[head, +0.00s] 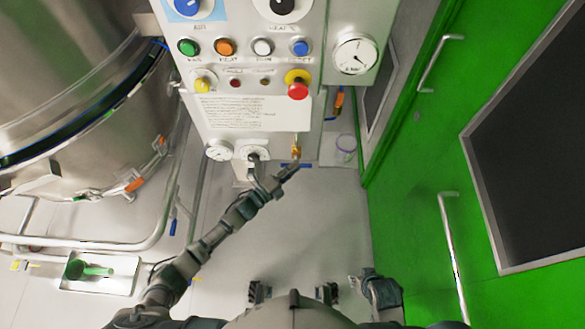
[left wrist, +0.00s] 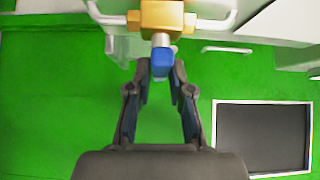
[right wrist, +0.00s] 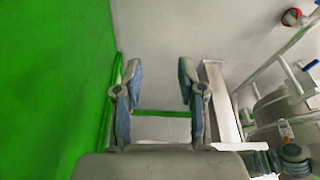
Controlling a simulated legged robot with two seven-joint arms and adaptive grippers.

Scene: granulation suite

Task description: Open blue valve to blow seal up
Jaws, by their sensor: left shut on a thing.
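The blue valve handle (left wrist: 162,62) sits below a brass-yellow valve body (left wrist: 162,17) at the top middle of the left wrist view. In the head view the small brass valve (head: 296,151) is at the lower right edge of the control panel. My left gripper (left wrist: 161,72) is shut on the blue handle, with a fingertip on each side of it. In the head view my left gripper (head: 285,174) reaches up to the valve and partly hides the handle. My right gripper (right wrist: 156,72) is open and empty, with its fingers apart, well away from the panel.
The control panel (head: 250,112) carries buttons, a red stop knob (head: 298,88) and gauges (head: 219,151). A steel vessel (head: 75,90) and pipes stand at left, near a tray (head: 98,286) with a green scoop (head: 88,269). Green doors (head: 420,150) line the right. Floor before the panel is clear.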

